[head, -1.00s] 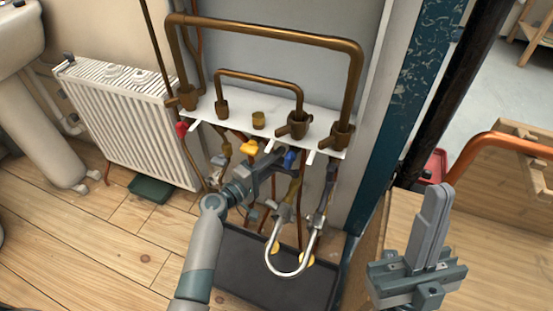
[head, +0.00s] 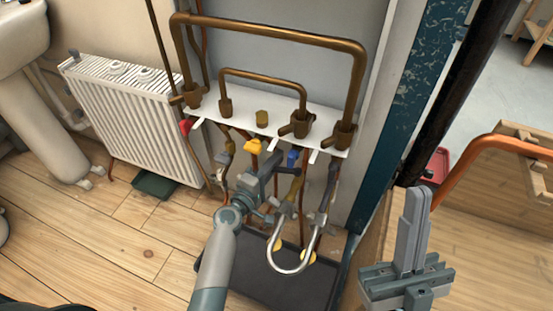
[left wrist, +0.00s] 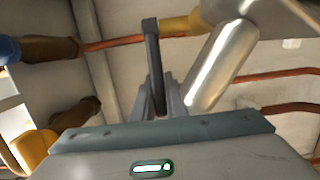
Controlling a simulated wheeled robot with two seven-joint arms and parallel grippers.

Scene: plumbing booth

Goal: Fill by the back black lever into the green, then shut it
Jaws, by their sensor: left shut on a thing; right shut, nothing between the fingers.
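A black lever (left wrist: 152,60) stands between the fingers of my left gripper (left wrist: 165,100) in the left wrist view, which is shut on it. In the head view my left gripper (head: 274,172) is below the white shelf, beside the blue handle (head: 292,157); there the lever is hard to make out. A silver U-shaped hose (head: 290,271) hangs just right of it, and a silver cylinder (left wrist: 222,65) shows close beside the lever in the wrist view. My right gripper (head: 415,225) is shut and empty at the right. I cannot make out a gauge dial or green band.
A white shelf (head: 235,125) carries brass pipes (head: 270,32), with red (head: 185,126) and yellow handles (head: 253,146) below. A dark tray (head: 245,275) lies on the floor under the hose. A white radiator (head: 125,120) and a dark green box (head: 155,186) are at left.

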